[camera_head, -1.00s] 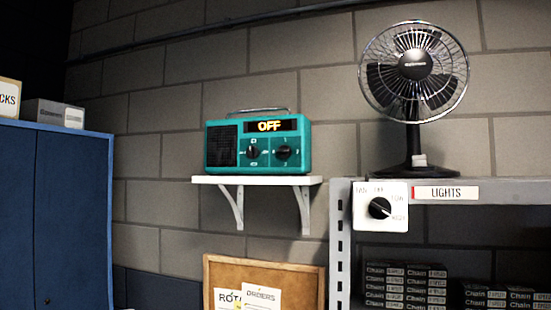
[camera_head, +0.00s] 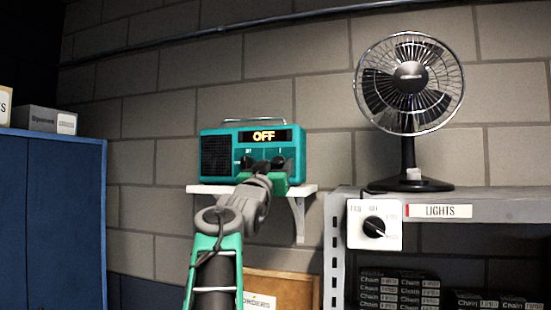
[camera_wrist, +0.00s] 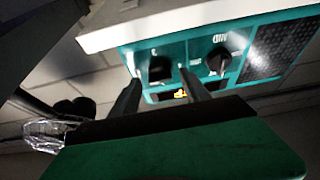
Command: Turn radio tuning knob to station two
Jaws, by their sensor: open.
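The teal radio (camera_head: 225,130) stands on a white wall shelf (camera_head: 210,189); its display reads OFF. It has two dark knobs on its front, a left knob (camera_head: 246,162) and a right knob (camera_head: 278,162). My gripper (camera_head: 268,168) is raised in front of the radio's lower right front and partly covers the knob area. The wrist view shows the radio upside down. There my open gripper (camera_wrist: 158,77) has its two fingers either side of the right knob (camera_wrist: 160,69); contact cannot be told. The left knob (camera_wrist: 217,59) lies outside the fingers. The labels are too small to read.
A black fan (camera_head: 409,85) stands on a grey metal shelf (camera_head: 500,205) at the right. A white switch plate (camera_head: 360,235) with a black dial hangs on its front. A blue cabinet (camera_head: 50,215) stands at the left. A cork board (camera_head: 300,290) is below the radio shelf.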

